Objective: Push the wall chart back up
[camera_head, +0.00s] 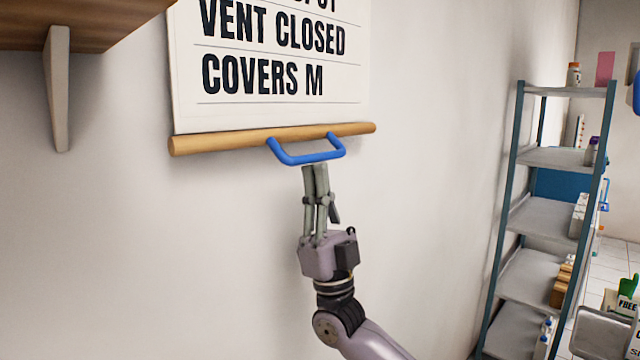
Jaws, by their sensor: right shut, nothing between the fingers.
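The wall chart (275,110) hangs on the pale wall at the top of the head view. It is white with black lettering reading "VENT CLOSED" and "COVERS M", and its upper part is out of frame. A wooden rod (220,141) runs along its bottom edge, with a blue handle (307,158) on it. My right gripper (315,168) points upward just below the handle, shut and empty. Its fingertips look close to the handle's lower bar; I cannot tell whether they touch. My left gripper is not in view.
A wooden wall shelf (85,25) with a grey bracket (58,90) juts out at the upper left. A metal shelving rack (540,215) with several items stands at the right. The wall below and left of the chart is bare.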

